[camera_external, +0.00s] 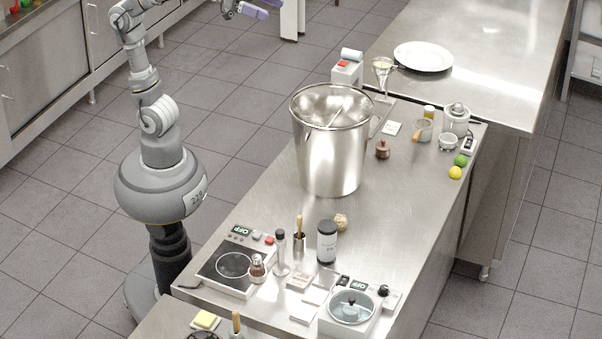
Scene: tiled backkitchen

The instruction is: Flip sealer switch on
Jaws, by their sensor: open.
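My gripper (256,9) is at the top edge of the view, partly cut off, with purple fingers. It is open, holds nothing I can see, and is over the floor, well left of the steel counter.
A large steel pot (331,160) stands mid-counter (270,205). A glass (382,72) and a plate (424,56) are beyond it. Floor between gripper and counter is clear.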

